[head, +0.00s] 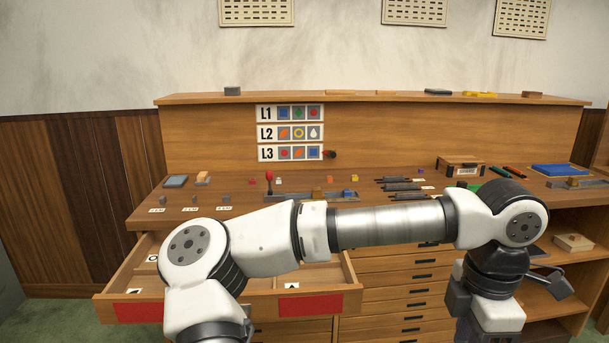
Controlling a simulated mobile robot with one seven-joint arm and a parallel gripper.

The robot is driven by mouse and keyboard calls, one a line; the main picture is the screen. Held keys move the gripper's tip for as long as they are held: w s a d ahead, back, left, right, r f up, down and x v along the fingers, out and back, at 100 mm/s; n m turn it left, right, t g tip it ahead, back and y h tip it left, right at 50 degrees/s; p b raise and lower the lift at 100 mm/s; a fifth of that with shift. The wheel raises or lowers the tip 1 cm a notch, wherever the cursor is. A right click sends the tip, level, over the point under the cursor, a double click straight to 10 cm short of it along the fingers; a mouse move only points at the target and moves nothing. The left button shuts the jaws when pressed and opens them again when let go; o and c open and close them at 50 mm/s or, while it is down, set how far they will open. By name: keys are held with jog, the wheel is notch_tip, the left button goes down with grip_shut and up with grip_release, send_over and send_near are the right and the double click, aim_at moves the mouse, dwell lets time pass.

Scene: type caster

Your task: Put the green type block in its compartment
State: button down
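I cannot make out a green type block for certain. A flat green thing (469,185) shows on the bench behind my arm, partly hidden. An open drawer (127,281) with compartments stands pulled out at the lower left. Its visible labels carry a circle (153,258) and dark triangles (291,285); my arm hides much of its inside. My arm reaches across the view from the lower left, and its wrist points down at the lower right, in front of the cabinet. The gripper fingers are below the picture's edge.
A sign (290,133) shows rows L1, L2, L3 of coloured shapes. Open shelves hold a box (574,243) at right.

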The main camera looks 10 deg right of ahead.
jog(key=w+a+f+m, duration=0.5)
jog(key=a+f, duration=0.4)
jog(key=f, duration=0.6)
jog(key=w+a+f+m, duration=0.5)
jog(key=w+a+f, duration=0.3)
jog(key=f, duration=0.8)
jog(key=w+a+f+m, duration=0.5)
jog(key=a+f, duration=0.6)
jog(key=f, duration=0.4)
jog(key=shift+w+a+f, duration=0.25)
jog(key=shift+w+a, duration=0.15)
jog(key=shift+w, duration=0.45)
jog(key=shift+r, duration=0.1)
